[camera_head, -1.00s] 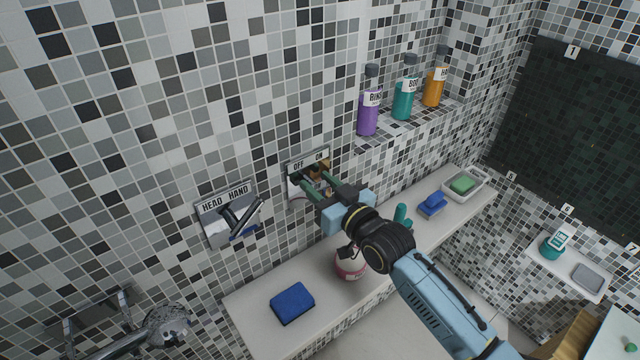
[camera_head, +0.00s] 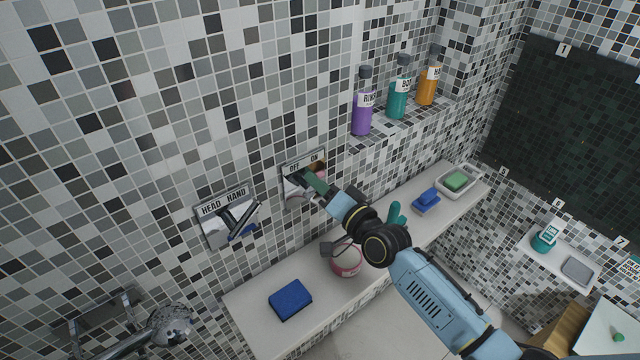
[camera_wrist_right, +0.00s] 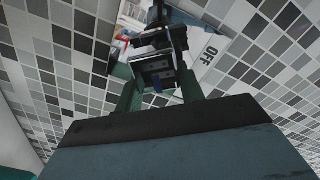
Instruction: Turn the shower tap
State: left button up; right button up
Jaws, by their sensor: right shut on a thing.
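The shower tap's chrome plate (camera_head: 291,192), marked OFF and ON, is on the mosaic wall, left of the bottle niche. My right gripper (camera_head: 314,181) is at this plate, with its green fingers against the tap handle. In the right wrist view the fingers of my right gripper (camera_wrist_right: 157,95) stand on both sides of the dark tap handle (camera_wrist_right: 155,68), shut on it. The OFF mark (camera_wrist_right: 208,57) shows to the right of the handle there. In the head view the gripper hides most of the handle. My left gripper is not in view.
A HEAD/HAND plate with a lever (camera_head: 228,216) is to the left. Purple (camera_head: 362,115), teal (camera_head: 398,98) and orange (camera_head: 428,85) bottles stand in the niche.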

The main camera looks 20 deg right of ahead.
jog(key=shift+d+f+m, duration=0.1)
jog(key=shift+f+m, duration=0.05)
jog(key=shift+m, duration=0.7)
jog(key=shift+f+m, duration=0.1)
jog(key=shift+m, duration=0.75)
jog(key=o, duration=1)
jog(key=b+v, duration=0.1)
jog(key=v, duration=1.2)
jog(key=shift+s, duration=0.2)
